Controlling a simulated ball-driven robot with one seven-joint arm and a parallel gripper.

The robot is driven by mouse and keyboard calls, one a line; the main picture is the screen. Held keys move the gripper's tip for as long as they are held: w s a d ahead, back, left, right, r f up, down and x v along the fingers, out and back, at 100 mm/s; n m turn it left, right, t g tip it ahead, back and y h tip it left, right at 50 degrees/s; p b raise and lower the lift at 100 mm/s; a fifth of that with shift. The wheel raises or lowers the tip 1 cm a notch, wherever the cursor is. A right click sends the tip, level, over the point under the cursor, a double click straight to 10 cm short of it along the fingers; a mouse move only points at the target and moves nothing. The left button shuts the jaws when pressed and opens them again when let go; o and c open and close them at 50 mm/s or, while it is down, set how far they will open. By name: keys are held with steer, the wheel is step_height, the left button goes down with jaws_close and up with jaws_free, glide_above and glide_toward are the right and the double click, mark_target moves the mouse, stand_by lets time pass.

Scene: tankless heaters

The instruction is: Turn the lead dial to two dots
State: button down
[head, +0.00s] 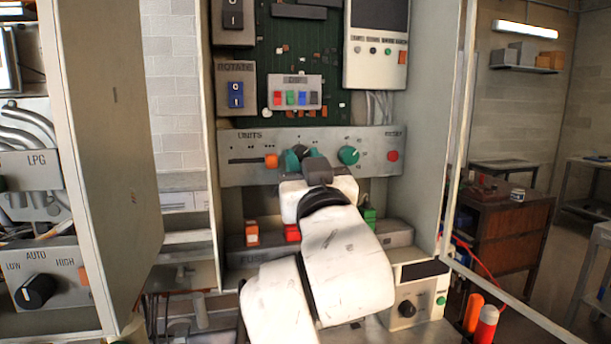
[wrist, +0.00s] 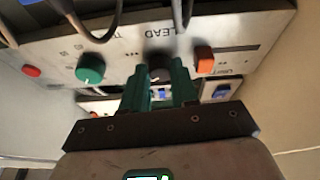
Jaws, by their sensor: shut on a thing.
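The lead dial (wrist: 158,57) is a dark knob under the word LEAD on a grey control panel (head: 230,174). In the wrist view it sits between the green fingers of my gripper (wrist: 160,88), which are shut on it. In the head view my gripper (head: 301,156) reaches the panel's middle, between an orange slider knob (head: 271,160) and a green dial (head: 348,155). My fingers and wrist hide most of the lead dial, so its pointer and the dot it faces cannot be read.
A red button (head: 393,155) is at the panel's right end. Above are a circuit board (head: 268,53) and a white control box (head: 376,70). Below stand orange, red and green switches on a fuse strip (head: 398,236). Cabinet walls and open doors (head: 112,140) flank the arm.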

steer(key=shift+a+f+m+b, duration=0.1)
steer(key=shift+m+b, duration=0.25)
steer(key=shift+m, duration=0.35)
steer(key=shift+h, duration=0.4)
steer(key=c, duration=0.9)
jaws_free()
steer(key=shift+o, duration=0.2)
steer(key=b+v, duration=0.2)
steer(key=v, duration=0.9)
steer(key=shift+w, duration=0.1)
